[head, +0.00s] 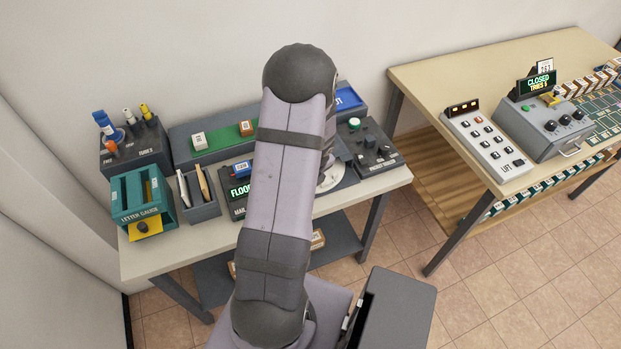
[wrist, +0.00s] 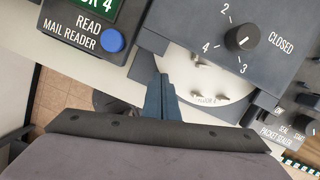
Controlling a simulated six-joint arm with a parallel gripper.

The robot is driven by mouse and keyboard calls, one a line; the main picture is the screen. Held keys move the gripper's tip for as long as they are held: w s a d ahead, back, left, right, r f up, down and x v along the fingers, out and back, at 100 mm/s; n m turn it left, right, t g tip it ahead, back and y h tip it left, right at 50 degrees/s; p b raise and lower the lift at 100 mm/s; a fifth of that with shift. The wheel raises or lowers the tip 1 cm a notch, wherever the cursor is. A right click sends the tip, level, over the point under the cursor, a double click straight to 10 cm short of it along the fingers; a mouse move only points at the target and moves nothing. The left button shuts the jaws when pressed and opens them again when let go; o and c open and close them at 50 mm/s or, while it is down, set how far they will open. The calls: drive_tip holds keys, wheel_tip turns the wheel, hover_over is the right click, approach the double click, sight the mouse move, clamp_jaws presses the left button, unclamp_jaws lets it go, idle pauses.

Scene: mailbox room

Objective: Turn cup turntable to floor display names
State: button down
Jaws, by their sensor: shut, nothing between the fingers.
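The turntable (wrist: 185,75) is a white disc with short pegs, partly under a dark housing in the wrist view. Small lettering on its lower part is hard to read. A sliver of the disc (head: 333,178) shows right of my arm in the head view. The green display (wrist: 88,8) of the mail reader shows a cropped "OR 4"; in the head view its text is cut to "FLOO". My gripper (wrist: 160,80) is shut and empty, its fingertips over the left part of the disc. I cannot tell whether they touch it. My arm hides the gripper in the head view.
A black knob (wrist: 242,39) marked 2, 3, 4 and CLOSED sits above the disc. A blue READ button (wrist: 113,40) lies left of my fingers. The packet sealer (head: 368,148) stands to the right. A letter gauge (head: 143,195) and tube holder (head: 135,145) stand left.

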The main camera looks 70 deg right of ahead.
drive_tip(key=shift+s+a+f+b, duration=0.15)
drive_tip(key=shift+s+a+b, duration=0.2)
drive_tip(key=shift+s, duration=0.45)
drive_tip(key=p+v, duration=0.1)
drive_tip(key=v, duration=0.9)
drive_tip(key=c, duration=1.9)
unclamp_jaws()
drive_tip(key=o, duration=0.4)
drive_tip(key=shift+w+d, duration=0.2)
drive_tip(key=shift+o, duration=0.2)
drive_tip(key=w+d+r+n+g+b, duration=0.2)
drive_tip(key=w+d+n+g+b, duration=0.2)
drive_tip(key=w+d+n+g, duration=0.6)
drive_tip(key=shift+s+d+f+m+t+p, duration=0.15)
drive_tip(key=shift+s+d+f+t+p, duration=0.4)
drive_tip(key=shift+f, duration=0.55)
drive_tip(key=shift+s+d+f+m+t+p, duration=0.1)
drive_tip(key=shift+s+d+f+t+p, duration=0.4)
drive_tip(key=shift+f, duration=0.6)
drive_tip(key=shift+s+d+f+m+t+p, duration=0.15)
drive_tip(key=shift+s+d+f+t+p, duration=0.4)
drive_tip(key=shift+f, duration=0.55)
drive_tip(key=shift+a, duration=0.1)
drive_tip(key=shift+c, duration=0.4)
